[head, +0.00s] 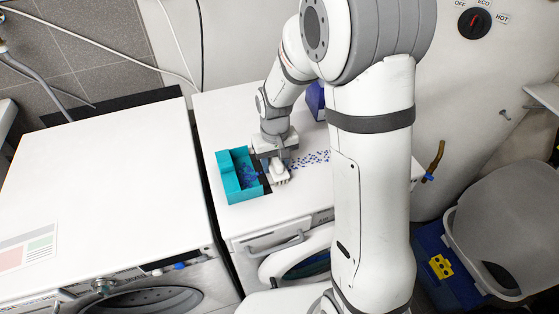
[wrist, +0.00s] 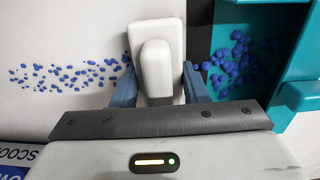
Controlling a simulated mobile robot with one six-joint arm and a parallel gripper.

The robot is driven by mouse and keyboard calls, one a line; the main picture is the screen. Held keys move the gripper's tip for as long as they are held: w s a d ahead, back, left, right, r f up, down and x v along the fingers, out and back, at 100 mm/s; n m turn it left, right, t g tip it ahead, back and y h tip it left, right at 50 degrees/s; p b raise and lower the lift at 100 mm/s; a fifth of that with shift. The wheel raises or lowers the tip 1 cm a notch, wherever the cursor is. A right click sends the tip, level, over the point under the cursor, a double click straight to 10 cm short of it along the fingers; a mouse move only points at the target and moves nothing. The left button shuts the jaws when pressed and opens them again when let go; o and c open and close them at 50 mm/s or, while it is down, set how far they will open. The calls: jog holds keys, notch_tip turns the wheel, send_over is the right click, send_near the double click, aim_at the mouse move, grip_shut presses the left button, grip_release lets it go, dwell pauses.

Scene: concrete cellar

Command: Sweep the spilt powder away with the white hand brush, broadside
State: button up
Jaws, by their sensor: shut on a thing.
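My gripper (head: 277,161) is shut on the white hand brush (head: 279,177), low over the white machine top. In the wrist view the brush (wrist: 157,58) stands between my two blue-grey fingers (wrist: 158,88). Its bristles and their contact with the surface are hidden. Spilt blue powder (head: 312,158) lies in a scattered trail to the right of the brush; the wrist view shows this trail (wrist: 65,77) on the left. A teal dustpan (head: 224,161) sits just left of the brush. More blue grains (wrist: 240,58) lie at and in the dustpan.
A dark strip (wrist: 226,18) lies along the dustpan's mouth. A blue box (head: 315,100) stands behind my arm. A second white machine top (head: 110,190) on the left is mostly clear. A wall dial (head: 474,22) and a brass tap (head: 436,160) are to the right.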

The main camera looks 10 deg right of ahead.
jog(key=shift+s+a+f, duration=0.15)
jog(key=shift+s+a, duration=0.15)
jog(key=shift+a, duration=0.55)
jog(key=shift+s+a, duration=0.15)
jog(key=shift+a, duration=0.5)
notch_tip(320, 180, up, 7)
jog(key=p, duration=0.4)
jog(key=shift+w+p, duration=0.15)
jog(key=shift+p, duration=0.25)
